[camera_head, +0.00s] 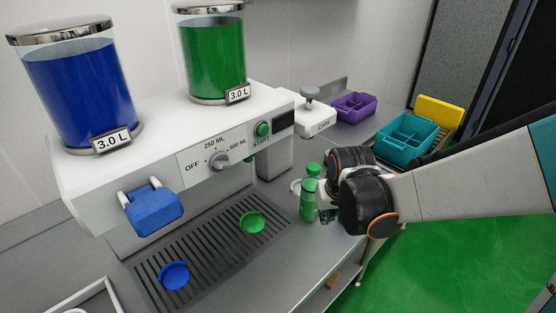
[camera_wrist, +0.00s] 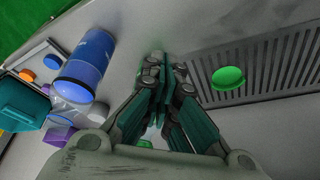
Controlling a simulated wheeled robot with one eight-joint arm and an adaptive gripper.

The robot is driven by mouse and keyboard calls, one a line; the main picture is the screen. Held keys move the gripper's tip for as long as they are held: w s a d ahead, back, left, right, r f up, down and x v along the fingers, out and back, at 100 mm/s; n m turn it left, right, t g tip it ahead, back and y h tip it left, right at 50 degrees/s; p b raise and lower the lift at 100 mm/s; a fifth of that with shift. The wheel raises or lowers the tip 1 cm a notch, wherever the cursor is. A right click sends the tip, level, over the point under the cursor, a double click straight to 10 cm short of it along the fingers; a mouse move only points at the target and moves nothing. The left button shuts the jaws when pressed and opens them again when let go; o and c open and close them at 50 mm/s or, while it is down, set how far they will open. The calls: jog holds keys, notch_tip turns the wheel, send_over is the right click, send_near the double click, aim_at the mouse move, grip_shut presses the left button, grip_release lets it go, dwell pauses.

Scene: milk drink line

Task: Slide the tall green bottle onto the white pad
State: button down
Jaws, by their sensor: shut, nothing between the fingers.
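A green bottle (camera_head: 308,203) stands upright on the steel counter, right of the drip grate in the head view. A green cap shows just above and behind it; I cannot tell whether it belongs to a second bottle. A pale round edge (camera_head: 295,186) shows left of the bottle, perhaps the white pad, mostly hidden. My gripper (camera_head: 326,212) is shut and empty, low at the bottle's right side; I cannot tell whether it touches. In the wrist view my closed fingers (camera_wrist: 163,68) point at bare counter, and a small green patch (camera_wrist: 145,143) shows between the finger links.
The dispenser (camera_head: 190,160) stands at left, above the drip grate (camera_head: 205,262) with a green disc (camera_head: 252,222) and a blue disc (camera_head: 173,276). Purple (camera_head: 354,106) and teal (camera_head: 408,135) bins are behind. A blue bottle (camera_wrist: 88,62) shows in the wrist view.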

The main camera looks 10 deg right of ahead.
jog(key=shift+g, duration=0.3)
jog(key=x, duration=0.4)
jog(key=b+x, duration=0.1)
jog(key=x, duration=0.8)
jog(key=shift+w, duration=0.45)
jog(key=w+b, duration=0.1)
jog(key=w, duration=0.2)
jog(key=shift+d+f, duration=0.1)
jog(key=shift+f, duration=0.05)
jog(key=shift+w, duration=0.55)
jog(key=w+b, duration=0.1)
jog(key=w, duration=0.9)
jog(key=shift+d, duration=0.15)
jog(key=shift+s, duration=0.1)
